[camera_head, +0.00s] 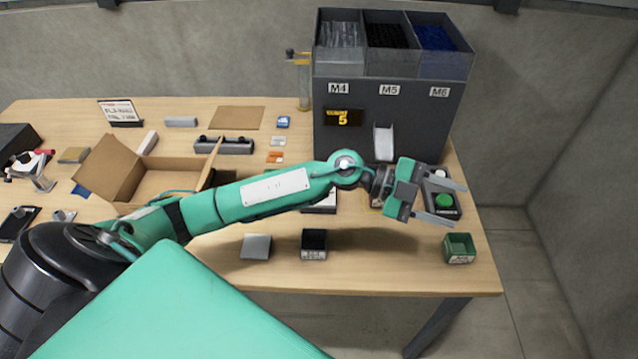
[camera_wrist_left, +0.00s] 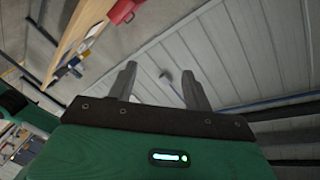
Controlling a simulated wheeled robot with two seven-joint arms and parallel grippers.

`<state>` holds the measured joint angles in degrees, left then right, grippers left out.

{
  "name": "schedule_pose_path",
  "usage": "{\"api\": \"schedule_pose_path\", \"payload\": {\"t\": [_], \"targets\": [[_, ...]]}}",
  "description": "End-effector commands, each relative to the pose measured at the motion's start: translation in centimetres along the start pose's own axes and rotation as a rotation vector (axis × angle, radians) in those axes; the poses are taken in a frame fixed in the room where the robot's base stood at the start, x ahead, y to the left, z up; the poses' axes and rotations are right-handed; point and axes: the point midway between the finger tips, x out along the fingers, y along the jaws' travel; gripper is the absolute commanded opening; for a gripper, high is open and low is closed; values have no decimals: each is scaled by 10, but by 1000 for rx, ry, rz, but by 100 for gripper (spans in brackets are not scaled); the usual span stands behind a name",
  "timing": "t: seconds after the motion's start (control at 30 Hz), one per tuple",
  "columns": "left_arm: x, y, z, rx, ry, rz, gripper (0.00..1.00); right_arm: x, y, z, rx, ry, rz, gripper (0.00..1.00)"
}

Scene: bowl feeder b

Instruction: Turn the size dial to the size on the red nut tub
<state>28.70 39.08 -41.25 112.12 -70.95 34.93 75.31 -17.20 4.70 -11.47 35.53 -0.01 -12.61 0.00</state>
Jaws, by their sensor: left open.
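My left gripper (camera_head: 459,205) is open and empty, its fingers reaching right over the control box (camera_head: 431,210) with the green button (camera_head: 445,201). In the left wrist view its two fingers (camera_wrist_left: 158,84) stand apart with nothing between them. The size dial cannot be made out; my left arm and gripper cover part of the area in front of the feeder. No red tub shows in the head view. A red object (camera_wrist_left: 122,11) shows at the top of the left wrist view; I cannot tell if it is the red nut tub. My right gripper is not in view.
The grey feeder (camera_head: 352,150) has bins marked M4, M5 and M6 and a display (camera_head: 343,118) reading 5. A green tub (camera_head: 459,248) and a black tub (camera_head: 314,252) stand near the table's front edge. An open cardboard box (camera_head: 105,165) is at left.

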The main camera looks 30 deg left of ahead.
Motion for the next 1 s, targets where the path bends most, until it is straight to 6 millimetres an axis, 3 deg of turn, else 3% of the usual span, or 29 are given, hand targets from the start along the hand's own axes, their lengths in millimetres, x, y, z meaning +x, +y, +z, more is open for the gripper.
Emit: {"api": "schedule_pose_path", "payload": {"t": [0.17, 0.27, 0.4, 0.5, 0.63, 0.8, 1.0], "targets": [[-40, 18, 52, 11, -211, 372, 51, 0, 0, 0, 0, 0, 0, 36], [-81, 19, 85, -18, -387, 551, 51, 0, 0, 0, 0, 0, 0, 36], [-156, 8, 123, -100, -687, 745, 51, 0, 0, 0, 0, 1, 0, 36], [-210, -6, 138, -171, -896, 831, 51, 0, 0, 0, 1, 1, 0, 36], [-262, -21, 145, -251, -1096, 887, 51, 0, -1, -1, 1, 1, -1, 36], [-289, -28, 146, -299, -1204, 907, 51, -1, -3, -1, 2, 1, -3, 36], [-288, -12, 160, -304, -1207, 910, 51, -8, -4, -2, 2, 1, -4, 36]]}}
